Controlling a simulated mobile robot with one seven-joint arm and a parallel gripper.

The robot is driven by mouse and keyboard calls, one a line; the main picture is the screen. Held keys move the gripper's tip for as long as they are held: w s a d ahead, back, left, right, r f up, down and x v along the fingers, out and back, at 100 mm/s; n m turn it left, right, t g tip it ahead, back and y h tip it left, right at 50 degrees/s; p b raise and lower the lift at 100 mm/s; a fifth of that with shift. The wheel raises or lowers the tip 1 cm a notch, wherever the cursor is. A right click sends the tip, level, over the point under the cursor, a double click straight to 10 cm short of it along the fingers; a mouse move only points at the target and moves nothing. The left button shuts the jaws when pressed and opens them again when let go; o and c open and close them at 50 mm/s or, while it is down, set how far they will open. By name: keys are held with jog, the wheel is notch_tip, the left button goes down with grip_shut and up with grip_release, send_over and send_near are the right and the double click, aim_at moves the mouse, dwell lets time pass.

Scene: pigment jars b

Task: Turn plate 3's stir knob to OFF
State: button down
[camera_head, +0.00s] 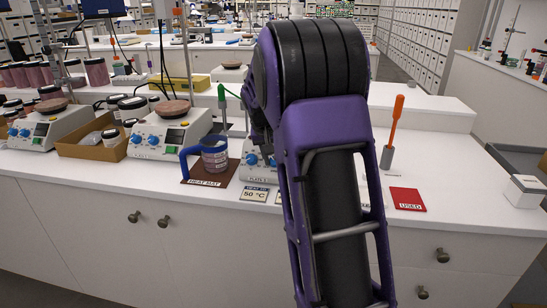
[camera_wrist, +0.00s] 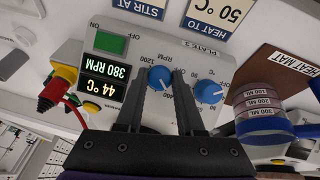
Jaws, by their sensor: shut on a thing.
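Plate 3 (camera_wrist: 120,62) is a white hotplate, seen upside down in the wrist view, with its name label at the edge of its front panel. Its stir knob (camera_wrist: 160,79), blue with an RPM scale, is between the fingers of my gripper (camera_wrist: 165,82), which is shut on it. The blue heat knob (camera_wrist: 208,92), with a °C scale, is just right of the right finger. The display (camera_wrist: 103,78) reads 44 °C and 380 RPM. A green switch (camera_wrist: 111,43) is beside the word ON. In the head view my arm hides most of plate 3 (camera_head: 254,173).
A beaker (camera_head: 215,158) with a blue handle stands on the brown heat mat (camera_head: 228,178) left of plate 3. A 50 °C card (camera_head: 254,194) lies in front. An orange-handled tool (camera_head: 392,130) and a red USED mat (camera_head: 407,199) are at right. Bare counter lies between.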

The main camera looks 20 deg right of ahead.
jog(key=n, duration=0.1)
jog(key=n+h, duration=0.1)
jog(key=n, duration=0.1)
jog(key=shift+w+a+g+p, duration=0.1)
jog(key=shift+a+g+p, duration=0.1)
jog(key=shift+g+p, duration=0.15)
jog(key=n+h, duration=0.1)
jog(key=n, duration=0.2)
jog(key=shift+a+f+n+h, duration=0.1)
jog(key=shift+n+h, duration=0.2)
jog(key=shift+h, duration=0.1)
jog(key=n+h+b, duration=0.1)
jog(key=n, duration=0.3)
jog(key=shift+f+h+b, duration=0.15)
jog(key=shift+h+b, duration=0.25)
jog(key=shift+n+t+h+b, duration=0.5)
jog(key=shift+n+t+b, duration=0.3)
jog(key=shift+n, duration=1)
jog(key=c, duration=0.5)
grip_release()
jog(key=shift+a, duration=0.1)
